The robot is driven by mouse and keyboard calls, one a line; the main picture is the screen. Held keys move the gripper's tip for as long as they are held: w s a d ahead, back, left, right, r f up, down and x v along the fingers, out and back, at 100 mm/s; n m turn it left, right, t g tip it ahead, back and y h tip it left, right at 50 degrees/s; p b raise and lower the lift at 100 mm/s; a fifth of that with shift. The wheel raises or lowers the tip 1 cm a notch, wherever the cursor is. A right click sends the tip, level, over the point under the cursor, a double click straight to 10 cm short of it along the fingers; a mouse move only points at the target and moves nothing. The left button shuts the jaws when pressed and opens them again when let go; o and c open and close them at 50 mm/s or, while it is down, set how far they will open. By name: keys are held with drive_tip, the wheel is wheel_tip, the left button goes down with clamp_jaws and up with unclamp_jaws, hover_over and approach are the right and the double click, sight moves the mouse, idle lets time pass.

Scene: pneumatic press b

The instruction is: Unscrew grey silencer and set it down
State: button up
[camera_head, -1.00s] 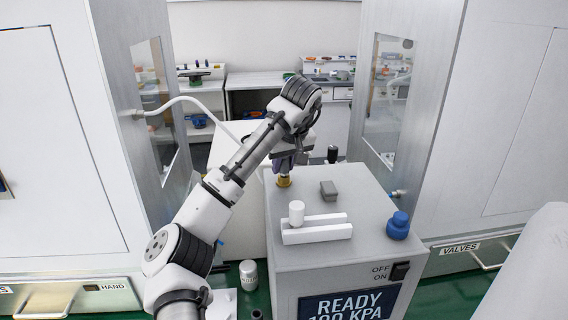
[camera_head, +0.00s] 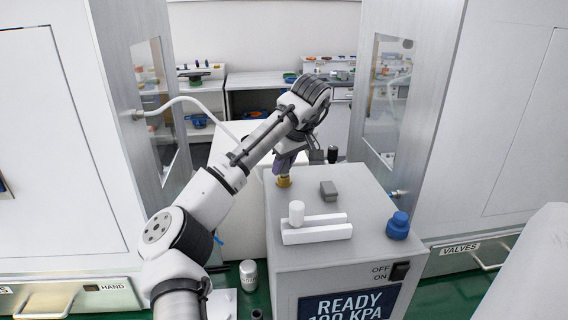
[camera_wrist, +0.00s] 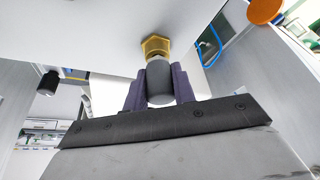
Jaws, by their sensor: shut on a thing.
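The grey silencer (camera_wrist: 159,82) is a short grey cylinder between the two purple fingers of my gripper (camera_wrist: 159,90) in the wrist view. A brass hex fitting (camera_wrist: 155,46) sits right beyond its end, on the light machine surface; whether the threads are still engaged cannot be seen. In the head view my gripper (camera_head: 286,165) is over the brass fitting (camera_head: 284,181) at the back left of the grey cabinet top (camera_head: 340,260). The silencer is hidden by the fingers there.
A black cylinder (camera_head: 333,154) stands behind. A rocker switch (camera_head: 400,271) is on the front edge.

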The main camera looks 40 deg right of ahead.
idle(0.3)
drive_tip(key=shift+n+y, duration=0.3)
drive_tip(key=shift+n, duration=0.7)
drive_tip(key=o, duration=0.6)
drive_tip(key=shift+c, duration=0.2)
drive_tip(key=shift+m, duration=0.9)
drive_tip(key=shift+m+h, duration=0.7)
drive_tip(key=shift+m, duration=0.2)
